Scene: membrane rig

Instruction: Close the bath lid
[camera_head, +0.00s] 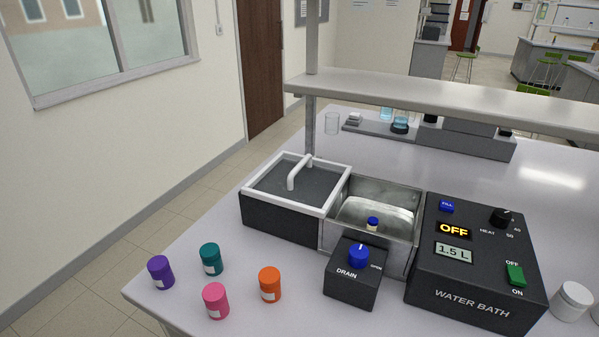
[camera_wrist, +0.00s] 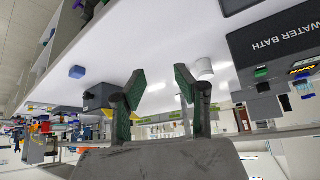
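The bath lid (camera_head: 265,187), a dark panel with a white frame and a white bar handle (camera_head: 297,169), lies to the left of the open metal bath basin (camera_head: 401,247). The basin is uncovered, and a small blue-capped vial (camera_head: 372,224) shows inside it. My gripper (camera_wrist: 161,82) shows only in the wrist view, with its two fingers apart and nothing between them. The wrist view looks along the bench, and the lid cannot be made out there. My gripper is not in the head view, so its distance from the lid cannot be told.
The water bath control box (camera_head: 480,262) stands right of the basin; it also shows in the wrist view (camera_wrist: 280,45). A drain box (camera_head: 352,286) stands in front. Purple (camera_head: 161,272), teal (camera_head: 211,259), pink (camera_head: 215,300) and orange (camera_head: 270,284) jars stand front left. A shelf (camera_head: 450,98) spans behind.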

